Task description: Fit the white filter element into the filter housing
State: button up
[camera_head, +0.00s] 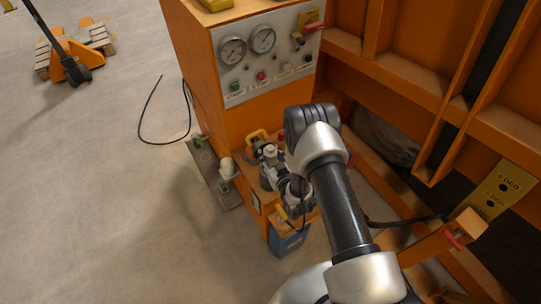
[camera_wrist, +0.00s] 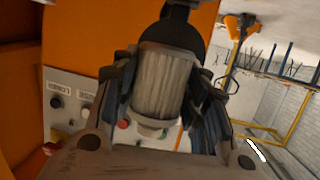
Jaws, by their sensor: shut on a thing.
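The white filter element (camera_wrist: 163,82) is a pale pleated cylinder in the middle of the wrist view. My gripper (camera_wrist: 165,72) is shut on it, with one dark finger on each side. A black rounded part (camera_wrist: 184,33), which looks like the filter housing, is at the element's top end. Whether the element is inside it, touching it or just in line with it, I cannot tell. In the head view my gripper (camera_head: 297,192) is low beside the orange cabinet, partly hidden by my wrist and arm; the element cannot be made out there.
The orange cabinet (camera_head: 205,85) carries a gauge panel (camera_head: 262,62). A grey tray (camera_head: 229,198) with a white cup-like part (camera_head: 228,168) lies at its foot. A blue container (camera_head: 288,241) stands below my gripper. Orange framing (camera_head: 400,75) closes the right side; floor at left is mostly open.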

aim_at(270, 165)
jog(key=shift+f+b, duration=1.7)
jog(key=shift+f, duration=0.45)
jog(key=shift+b, duration=0.35)
jog(key=shift+f+b, duration=0.9)
jog(key=shift+f, duration=0.1)
jog(key=shift+r, duration=0.2)
jog(key=shift+r+p, duration=0.45)
jog(key=shift+r, duration=0.05)
jog(key=shift+b, duration=0.4)
dwell(1.6)
jog(key=shift+f+b, duration=0.55)
jog(key=shift+f, duration=0.1)
jog(key=o, duration=1.2)
